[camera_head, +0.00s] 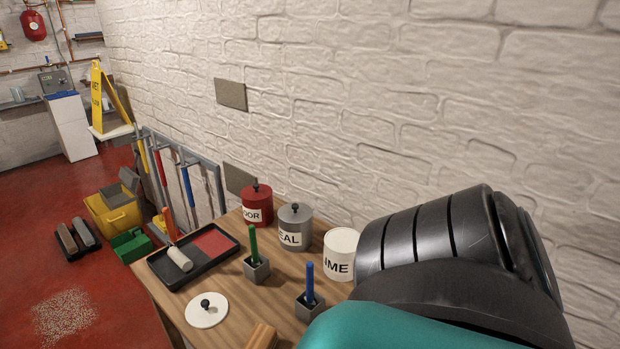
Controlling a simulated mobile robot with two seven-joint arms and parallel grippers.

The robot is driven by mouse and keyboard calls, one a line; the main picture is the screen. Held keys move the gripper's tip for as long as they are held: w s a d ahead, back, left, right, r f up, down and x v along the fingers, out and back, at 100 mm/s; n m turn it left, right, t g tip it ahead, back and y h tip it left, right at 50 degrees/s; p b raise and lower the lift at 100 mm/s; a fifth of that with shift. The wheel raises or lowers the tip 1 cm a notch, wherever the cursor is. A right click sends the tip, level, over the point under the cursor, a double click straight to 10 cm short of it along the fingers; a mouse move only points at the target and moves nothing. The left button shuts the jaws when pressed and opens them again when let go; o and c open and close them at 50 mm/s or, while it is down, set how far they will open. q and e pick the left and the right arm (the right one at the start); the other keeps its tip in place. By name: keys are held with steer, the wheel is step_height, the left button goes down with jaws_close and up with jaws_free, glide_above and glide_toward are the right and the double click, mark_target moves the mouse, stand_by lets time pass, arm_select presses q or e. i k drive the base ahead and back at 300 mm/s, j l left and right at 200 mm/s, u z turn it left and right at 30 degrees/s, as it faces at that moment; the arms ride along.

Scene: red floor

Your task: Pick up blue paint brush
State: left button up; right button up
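The blue paint brush (310,283) stands upright in a small grey square holder (304,309) on the wooden table, near the front right. Only its blue handle shows; the lower end is hidden in the holder. One of my arms, dark grey and teal, fills the lower right of the view and covers the table just right of the brush. Neither gripper shows in the head view.
A green brush (253,244) stands in a second holder. Red, grey and white cans (341,252) line the wall side. A paint tray (194,254) with a roller, a white lid (206,310) and a wooden piece (262,337) also lie on the table (233,291).

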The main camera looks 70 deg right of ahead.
mark_target(309, 304)
steer(key=k+j+z, duration=0.1)
steer(key=z, duration=2)
steer(key=k+j, duration=0.05)
